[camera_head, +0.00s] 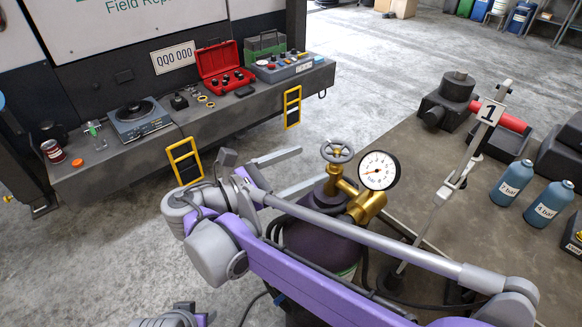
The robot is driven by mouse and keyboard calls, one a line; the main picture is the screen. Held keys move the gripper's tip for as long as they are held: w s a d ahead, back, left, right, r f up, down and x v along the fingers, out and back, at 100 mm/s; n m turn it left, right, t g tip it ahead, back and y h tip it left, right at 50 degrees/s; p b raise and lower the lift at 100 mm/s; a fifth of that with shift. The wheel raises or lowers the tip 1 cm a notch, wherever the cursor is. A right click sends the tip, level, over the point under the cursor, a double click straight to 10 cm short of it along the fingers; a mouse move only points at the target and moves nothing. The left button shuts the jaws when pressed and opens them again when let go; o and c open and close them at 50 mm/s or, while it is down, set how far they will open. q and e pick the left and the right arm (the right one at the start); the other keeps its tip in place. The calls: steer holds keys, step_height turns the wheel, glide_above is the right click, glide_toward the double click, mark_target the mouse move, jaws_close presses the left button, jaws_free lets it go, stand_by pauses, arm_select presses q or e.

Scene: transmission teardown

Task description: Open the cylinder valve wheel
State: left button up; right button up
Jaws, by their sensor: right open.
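The grey valve wheel (337,151) sits on top of a brass valve (366,206) on a dark purple gas cylinder (322,240). A round white pressure gauge (379,170) is fixed to the right of the wheel, its needle pointing to the lower left. My right gripper (314,165) is open and empty. Its two grey fingers point right, toward the wheel and valve neck, with the fingertips just left of the wheel. I cannot tell whether they touch anything. My purple right forearm hides much of the cylinder. No left gripper fingers show.
A truck's workbench (150,150) at the upper left holds a red toolbox (225,68) and other items. Grey floor between is clear.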

mark_target(339, 148)
steer(key=shift+t, duration=0.3)
steer(key=x, duration=0.4)
steer(key=p+x, duration=0.1)
steer(key=x, duration=0.4)
steer(key=shift+s, duration=0.25)
steer(key=shift+f+n+t+y, duration=0.1)
steer(key=shift+n+t+y, duration=0.5)
steer(key=shift+n+t, duration=0.15)
steer(key=shift+n+t+y, duration=0.45)
steer(key=shift+t+y, duration=0.05)
steer(key=shift+t, duration=0.25)
steer(key=shift+s+n+t+y, duration=0.15)
steer(key=shift+n+t+y, duration=0.75)
steer(key=shift+t+y, duration=0.1)
steer(key=shift+w+n+t+y+p, duration=0.25)
steer(key=shift+n+t+y+p, duration=0.15)
steer(key=shift+n+t+y, duration=0.6)
steer(key=shift+a+m+g+h+b, duration=0.15)
steer(key=shift+m+g+h+b, duration=0.15)
steer(key=shift+m+g+h, duration=1.1)
steer(key=shift+h, duration=0.1)
steer(key=m+g+h, duration=0.2)
steer(key=m+g, duration=0.1)
steer(key=shift+g+h, duration=0.4)
steer(key=b+v, duration=0.1)
steer(key=v, duration=0.9)
steer(key=shift+a+g+b, duration=0.3)
steer(key=shift+a+b, duration=0.05)
steer(key=shift+a, duration=0.05)
steer(key=shift+s, duration=0.15)
